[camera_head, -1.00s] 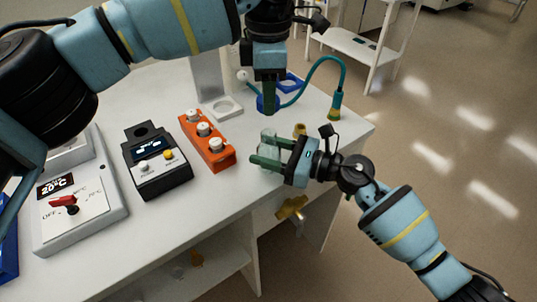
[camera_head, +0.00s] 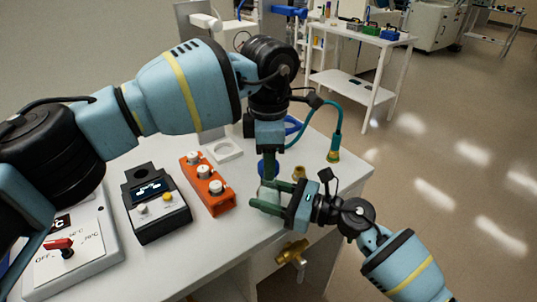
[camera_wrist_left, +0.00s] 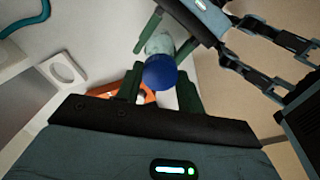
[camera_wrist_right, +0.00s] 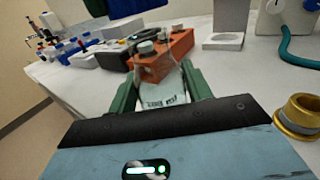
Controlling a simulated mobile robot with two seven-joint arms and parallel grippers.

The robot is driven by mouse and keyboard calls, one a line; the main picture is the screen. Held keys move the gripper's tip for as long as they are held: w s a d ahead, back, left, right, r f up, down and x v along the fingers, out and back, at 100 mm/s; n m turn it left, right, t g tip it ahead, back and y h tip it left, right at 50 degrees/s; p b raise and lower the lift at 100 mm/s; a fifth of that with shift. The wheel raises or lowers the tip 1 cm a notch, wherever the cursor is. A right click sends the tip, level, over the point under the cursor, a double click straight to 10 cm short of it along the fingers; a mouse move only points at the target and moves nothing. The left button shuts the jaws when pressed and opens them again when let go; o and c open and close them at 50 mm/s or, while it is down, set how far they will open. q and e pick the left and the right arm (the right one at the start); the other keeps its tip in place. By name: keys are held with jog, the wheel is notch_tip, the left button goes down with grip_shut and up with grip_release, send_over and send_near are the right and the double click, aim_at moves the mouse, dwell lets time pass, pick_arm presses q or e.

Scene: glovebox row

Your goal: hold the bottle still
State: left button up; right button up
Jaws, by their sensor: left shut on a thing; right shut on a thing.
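The clear bottle (camera_head: 268,192) stands at the front right of the bench. My right gripper (camera_head: 268,197) is shut on it from the side. In the right wrist view the bottle (camera_wrist_right: 162,95) shows pale, with dark print, between the green fingers. My left gripper (camera_head: 268,168) points down just above the bottle, shut on a round blue cap (camera_wrist_left: 160,72). In the left wrist view the cap overlaps part of the bottle (camera_wrist_left: 158,43). I cannot tell whether cap and bottle touch.
An orange rack (camera_head: 207,186) with several white-capped vials stands left of the bottle. Further left are a black device (camera_head: 155,205) and a white box with a red knob (camera_head: 66,247). A brass ring (camera_wrist_right: 300,115) is close to my right gripper. A brass valve (camera_head: 292,253) juts below the bench edge.

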aim_at(268, 195)
pick_arm(q)
jog(key=shift+f, duration=0.15)
jog(key=shift+f, duration=0.75)
jog(key=shift+f, duration=0.55)
dwell(0.4)
jog(key=m, duration=2.7)
jog(key=o, duration=0.9)
